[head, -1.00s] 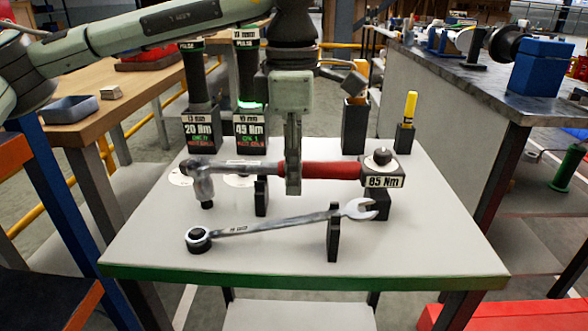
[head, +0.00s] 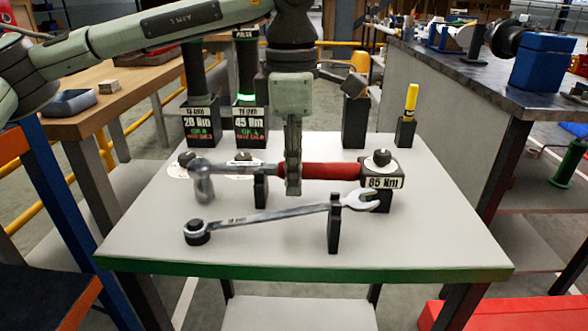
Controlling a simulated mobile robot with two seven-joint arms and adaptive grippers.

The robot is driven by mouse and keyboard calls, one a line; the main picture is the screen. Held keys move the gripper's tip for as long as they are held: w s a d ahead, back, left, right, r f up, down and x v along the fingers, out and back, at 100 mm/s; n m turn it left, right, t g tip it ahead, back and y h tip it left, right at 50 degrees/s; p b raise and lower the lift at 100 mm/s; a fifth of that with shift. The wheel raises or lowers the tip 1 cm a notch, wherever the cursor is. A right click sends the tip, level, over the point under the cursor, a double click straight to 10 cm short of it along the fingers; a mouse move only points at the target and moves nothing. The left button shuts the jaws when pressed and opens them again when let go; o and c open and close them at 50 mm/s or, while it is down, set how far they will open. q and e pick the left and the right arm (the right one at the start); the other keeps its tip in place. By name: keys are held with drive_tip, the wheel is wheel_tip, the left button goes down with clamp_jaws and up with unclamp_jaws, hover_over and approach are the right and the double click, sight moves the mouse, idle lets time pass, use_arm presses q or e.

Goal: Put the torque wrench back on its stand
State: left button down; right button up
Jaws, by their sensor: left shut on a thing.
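The torque wrench (head: 335,171) has a red grip, a silver shaft and an "85 Nm" label at its right end. It lies nearly level across the picture above the table. My left gripper (head: 293,188) points down and is shut on it at the left end of the red grip. The wrench's silver head (head: 203,182) is at the left and looks blurred. A black stand post (head: 260,190) is under the shaft, and a dark block (head: 382,204) shows under the right end. I cannot tell whether the wrench touches them. My right gripper is not in view.
A combination wrench (head: 265,214) lies in front, with a black post (head: 334,233) near its open end. Two upright pulse tools (head: 200,122) (head: 249,122) stand behind. A yellow-handled tool (head: 410,101) stands at back right. The table's (head: 430,235) front right is clear.

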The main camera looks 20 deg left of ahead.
use_arm(q)
drive_tip(key=shift+f, duration=0.15)
drive_tip(key=c, duration=1.3)
unclamp_jaws()
drive_tip(key=shift+o, duration=0.2)
wheel_tip(320, 180, up, 12)
drive_tip(key=shift+s, duration=0.1)
